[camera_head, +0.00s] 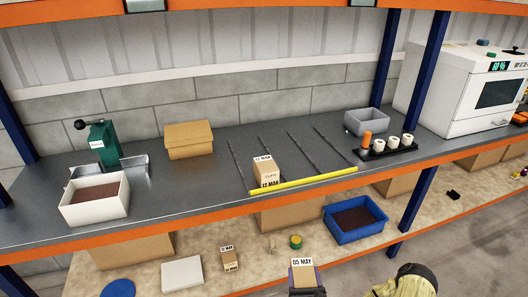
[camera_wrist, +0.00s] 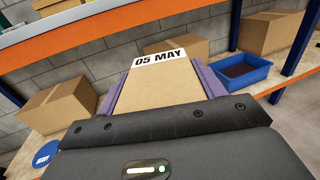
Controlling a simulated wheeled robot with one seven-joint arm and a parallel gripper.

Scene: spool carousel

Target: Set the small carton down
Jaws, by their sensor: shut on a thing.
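The small carton (camera_wrist: 152,92) is brown with a white label reading "05 MAY" on its top end. My gripper (camera_wrist: 152,88) is shut on it, with purple pads along both sides of the carton. In the head view the carton (camera_head: 303,275) shows at the bottom middle, in front of the lower shelf. I cannot tell whether it touches anything below. On the upper shelf (camera_head: 215,180), another carton labelled "12 MAR" (camera_head: 267,172) stands in a lane behind a yellow strip (camera_head: 303,181). A smaller dated carton (camera_head: 229,258) stands on the lower shelf.
Dark dividers (camera_head: 307,152) mark lanes on the upper shelf; those right of the standing carton look empty. A white bin (camera_head: 95,200) and a brown box (camera_head: 189,140) stand left. The lower shelf holds a blue bin (camera_head: 355,218). An orange beam (camera_head: 200,232) edges the upper shelf.

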